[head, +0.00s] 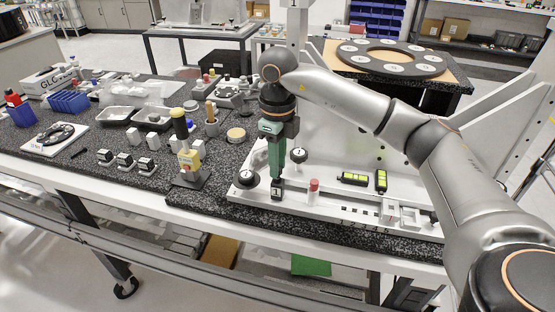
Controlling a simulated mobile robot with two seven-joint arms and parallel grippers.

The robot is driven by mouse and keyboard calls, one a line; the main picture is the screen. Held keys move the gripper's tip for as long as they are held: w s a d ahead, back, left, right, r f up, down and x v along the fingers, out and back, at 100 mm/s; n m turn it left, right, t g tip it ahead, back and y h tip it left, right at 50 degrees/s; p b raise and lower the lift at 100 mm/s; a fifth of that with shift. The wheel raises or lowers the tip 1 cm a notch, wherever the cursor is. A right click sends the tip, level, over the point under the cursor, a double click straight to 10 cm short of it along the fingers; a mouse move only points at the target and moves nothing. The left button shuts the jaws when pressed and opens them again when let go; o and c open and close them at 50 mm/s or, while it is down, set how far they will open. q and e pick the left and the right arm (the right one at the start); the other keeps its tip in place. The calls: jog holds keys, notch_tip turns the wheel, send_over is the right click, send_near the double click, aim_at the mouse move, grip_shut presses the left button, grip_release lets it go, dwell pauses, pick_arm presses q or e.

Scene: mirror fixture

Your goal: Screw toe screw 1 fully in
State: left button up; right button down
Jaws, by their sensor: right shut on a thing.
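My right gripper (276,178) points straight down at the front left part of the white fixture (330,205). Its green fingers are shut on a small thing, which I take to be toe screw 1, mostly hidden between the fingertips. A small dark block (276,195) with a pale mark sits right under the fingertips at the fixture's front edge. I cannot tell how deep the screw sits. My left gripper is not in view.
Black round knobs stand left (249,179) and right (299,155) of the gripper. A red-capped cylinder (314,185) stands close to its right. Two black-and-yellow levels (353,179) lie farther right.

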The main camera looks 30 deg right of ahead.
jog(key=m, duration=0.3)
jog(key=shift+r+m, duration=0.1)
jog(key=shift+m, duration=0.3)
jog(key=shift+m+p, duration=0.5)
jog(key=shift+m, duration=1.4)
jog(key=c, duration=0.7)
grip_release()
jog(key=shift+r, duration=0.45)
notch_tip(320, 180, up, 12)
jog(key=shift+f+p, duration=0.25)
jog(key=shift+p, duration=0.45)
jog(key=shift+a+f, duration=0.1)
